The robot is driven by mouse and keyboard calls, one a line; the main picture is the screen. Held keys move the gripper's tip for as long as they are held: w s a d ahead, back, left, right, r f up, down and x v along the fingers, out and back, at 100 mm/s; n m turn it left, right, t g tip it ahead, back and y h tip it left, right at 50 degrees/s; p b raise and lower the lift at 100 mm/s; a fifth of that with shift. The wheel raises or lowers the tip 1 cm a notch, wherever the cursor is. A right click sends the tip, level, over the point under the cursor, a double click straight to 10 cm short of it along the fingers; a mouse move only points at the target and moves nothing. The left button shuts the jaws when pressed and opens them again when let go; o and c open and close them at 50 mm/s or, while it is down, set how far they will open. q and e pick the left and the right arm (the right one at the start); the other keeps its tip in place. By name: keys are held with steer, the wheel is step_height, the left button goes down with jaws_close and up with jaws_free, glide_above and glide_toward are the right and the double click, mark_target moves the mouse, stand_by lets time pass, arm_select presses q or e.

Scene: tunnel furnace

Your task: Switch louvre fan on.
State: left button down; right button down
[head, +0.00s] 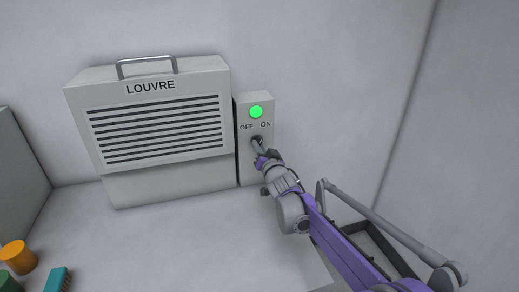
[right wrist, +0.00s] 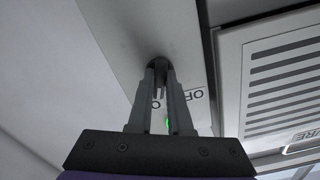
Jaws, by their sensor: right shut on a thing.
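The grey louvre fan unit (head: 150,175) stands against the back wall, marked LOUVRE. To its right is a switch box (head: 255,172) with OFF and ON labels and a green lamp (head: 256,112) that shows bright green. Below the labels sits a dark switch (head: 257,139). My right gripper (head: 262,151) is at the switch and shut on it. In the right wrist view, the fingers (right wrist: 158,82) meet at the dark switch (right wrist: 157,64), with the green lamp (right wrist: 169,123) partly behind them. The gripper hides part of the switch, so I cannot tell its exact position. My left gripper is not in view.
An orange cylinder (head: 17,257), a green cylinder (head: 18,281) and a teal block (head: 57,280) are at the lower left. A dark-rimmed frame (head: 402,264) lies beside my right arm. The grey surface in front of the louvre unit is clear.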

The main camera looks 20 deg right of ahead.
steer(key=shift+m, duration=0.6)
steer(key=c, duration=0.8)
jaws_free()
steer(key=shift+c, duration=0.2)
steer(key=shift+s, duration=0.1)
steer(key=s, duration=1)
steer(key=shift+s+d+b, duration=0.15)
steer(key=shift+s+b, duration=0.2)
steer(key=shift+b, duration=0.05)
steer(key=shift+s, duration=0.1)
